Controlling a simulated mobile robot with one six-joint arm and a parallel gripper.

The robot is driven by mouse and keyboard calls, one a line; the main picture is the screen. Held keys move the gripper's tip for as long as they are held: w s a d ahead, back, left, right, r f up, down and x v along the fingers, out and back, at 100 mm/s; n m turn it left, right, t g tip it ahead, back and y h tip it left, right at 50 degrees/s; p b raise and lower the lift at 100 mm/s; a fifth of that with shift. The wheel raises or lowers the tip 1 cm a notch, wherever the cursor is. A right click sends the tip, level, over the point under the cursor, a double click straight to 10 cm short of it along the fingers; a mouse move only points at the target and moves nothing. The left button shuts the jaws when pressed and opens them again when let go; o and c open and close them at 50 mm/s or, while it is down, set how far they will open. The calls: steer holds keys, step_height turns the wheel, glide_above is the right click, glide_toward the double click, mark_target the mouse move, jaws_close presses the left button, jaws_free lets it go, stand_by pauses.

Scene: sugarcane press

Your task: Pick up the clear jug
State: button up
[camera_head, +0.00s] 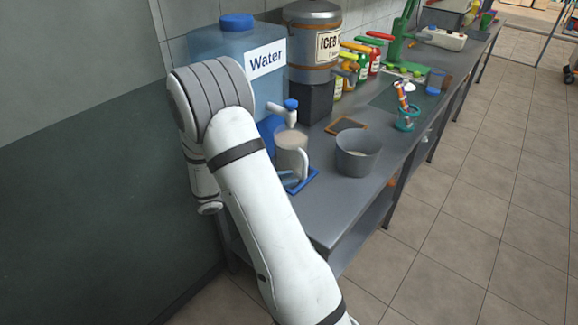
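The clear jug (291,154) looks pale and see-through, with a handle on its right side. It stands upright at the near end of the counter, beneath the blue-knobbed tap (289,111) of the large water container (238,55). A blue tray (302,183) shows at its base, and a pale surface shows inside its rim. My arm passes in front, just left of the jug, and covers part of the tray. My gripper cannot be made out; the arm's far end is hidden behind its own links.
A grey pot (357,153) stands right of the jug. Behind are an ICED dispenser (312,43), a small brown-framed mat (345,125), several colored bottles and a teal holder (407,118).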

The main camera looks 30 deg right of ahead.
mark_target(303, 174)
steer(key=shift+w+f+n+t+h, duration=0.5)
steer(key=shift+w+f+n+t, duration=0.3)
steer(key=shift+f, duration=0.35)
steer(key=shift+w+d+f, duration=0.1)
steer(key=shift+w+d, duration=0.1)
steer(key=shift+w, duration=0.05)
steer(key=d, duration=0.7)
steer(key=shift+s+d+f+p, duration=0.15)
steer(key=shift+s+p, duration=0.1)
steer(key=shift+p, duration=0.15)
jaws_close()
